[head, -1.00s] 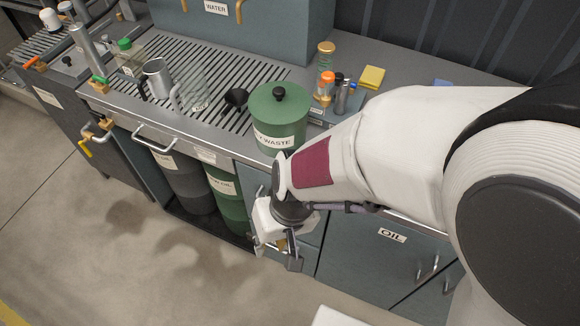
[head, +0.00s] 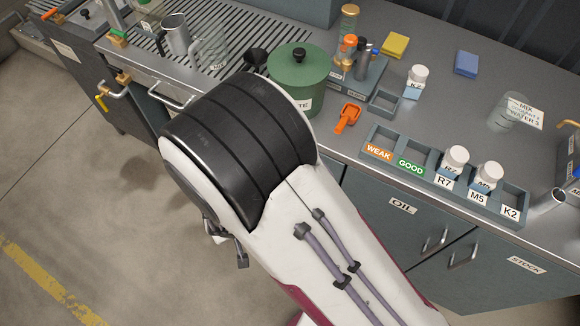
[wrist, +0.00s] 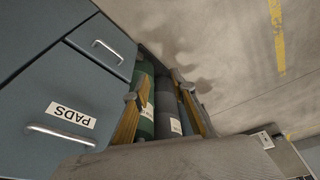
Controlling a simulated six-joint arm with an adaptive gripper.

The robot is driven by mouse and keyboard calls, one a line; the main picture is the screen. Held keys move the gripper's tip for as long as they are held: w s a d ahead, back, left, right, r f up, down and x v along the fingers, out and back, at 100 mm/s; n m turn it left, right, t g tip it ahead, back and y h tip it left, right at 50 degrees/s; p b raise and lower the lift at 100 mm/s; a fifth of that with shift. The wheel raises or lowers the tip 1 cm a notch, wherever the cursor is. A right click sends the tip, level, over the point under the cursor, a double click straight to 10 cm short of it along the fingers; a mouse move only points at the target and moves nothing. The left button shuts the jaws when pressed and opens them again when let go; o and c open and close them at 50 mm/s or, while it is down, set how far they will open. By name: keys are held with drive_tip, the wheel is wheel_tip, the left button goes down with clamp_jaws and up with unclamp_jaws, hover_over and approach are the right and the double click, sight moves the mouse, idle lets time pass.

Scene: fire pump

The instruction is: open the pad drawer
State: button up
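The pad drawer (wrist: 30,110) is a blue-grey front in the wrist view, with an upside-down PADS label and a silver bar handle (wrist: 60,136). It looks shut. My gripper (wrist: 155,90) is open and empty to the right of this handle, its two fingers apart, with drums seen between them. No finger touches the handle. In the head view my arm hides the pad drawer and most of the gripper; only a dark piece of it (head: 240,260) shows below the arm.
Another drawer front with a handle (wrist: 94,50) adjoins the pad drawer. Green and dark drums (wrist: 165,105) stand in an open bay beside the drawers. A green waste can (head: 298,75) and a labelled rack (head: 428,172) stand on the counter. The floor (head: 70,190) in front is clear.

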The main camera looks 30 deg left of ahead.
drive_tip(key=w+d+f+n+t, duration=0.2)
drive_tip(key=w+f+n+t, duration=0.1)
drive_tip(key=w+f+t, duration=0.4)
drive_tip(key=w+d+r+n+t+h, duration=0.2)
drive_tip(key=w+r+t, duration=0.4)
drive_tip(key=r, duration=0.5)
drive_tip(key=shift+d+n+t+h, duration=0.3)
drive_tip(key=shift+d+n+t, duration=0.1)
drive_tip(key=shift+d+n, duration=0.1)
drive_tip(key=shift+x, duration=3.85)
clamp_jaws()
